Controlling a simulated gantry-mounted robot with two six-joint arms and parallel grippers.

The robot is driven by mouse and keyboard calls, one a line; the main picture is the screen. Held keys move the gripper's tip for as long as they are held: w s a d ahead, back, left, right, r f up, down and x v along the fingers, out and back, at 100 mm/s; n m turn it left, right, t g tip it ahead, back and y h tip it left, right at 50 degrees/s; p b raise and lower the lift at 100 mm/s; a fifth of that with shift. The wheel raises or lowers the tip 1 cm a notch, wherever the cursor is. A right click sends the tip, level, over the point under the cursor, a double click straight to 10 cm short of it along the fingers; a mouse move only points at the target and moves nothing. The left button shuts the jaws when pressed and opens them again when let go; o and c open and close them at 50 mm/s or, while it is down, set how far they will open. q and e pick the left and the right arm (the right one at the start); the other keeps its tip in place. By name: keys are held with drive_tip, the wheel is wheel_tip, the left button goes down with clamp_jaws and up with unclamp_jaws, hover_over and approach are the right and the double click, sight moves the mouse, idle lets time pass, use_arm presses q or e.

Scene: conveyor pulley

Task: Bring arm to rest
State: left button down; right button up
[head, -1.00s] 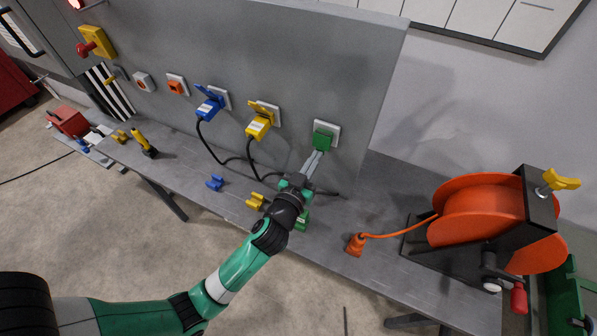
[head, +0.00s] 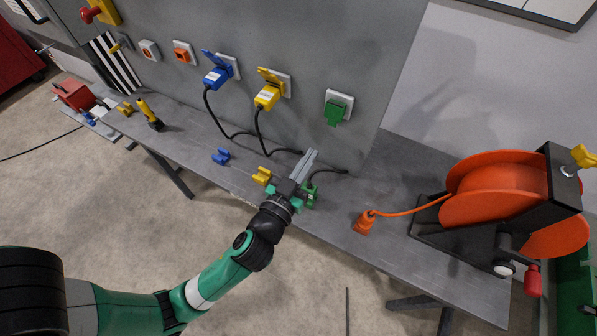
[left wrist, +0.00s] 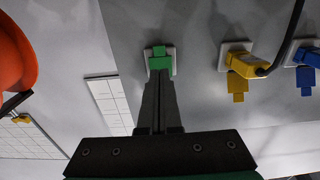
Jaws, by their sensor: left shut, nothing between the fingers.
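My left arm comes in from the lower left in the head view. Its gripper (head: 309,160) is shut and empty above the bench (head: 390,185), short of the upright panel. The green socket cover (head: 337,112) on the panel is apart from the fingers. In the left wrist view the shut fingers (left wrist: 158,88) point toward the green cover (left wrist: 159,61), and their tips overlap its lower edge in the picture. My right gripper is not in view.
Blue (head: 217,77) and yellow (head: 267,96) plugs with black cables sit in the panel. A green plug (head: 311,196) lies beside my gripper. Blue and yellow clips stand on the bench. An orange cable reel (head: 495,190) stands at the right, its plug (head: 364,223) on the bench.

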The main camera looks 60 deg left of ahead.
use_arm(q)
drive_tip(key=shift+v, duration=2.2)
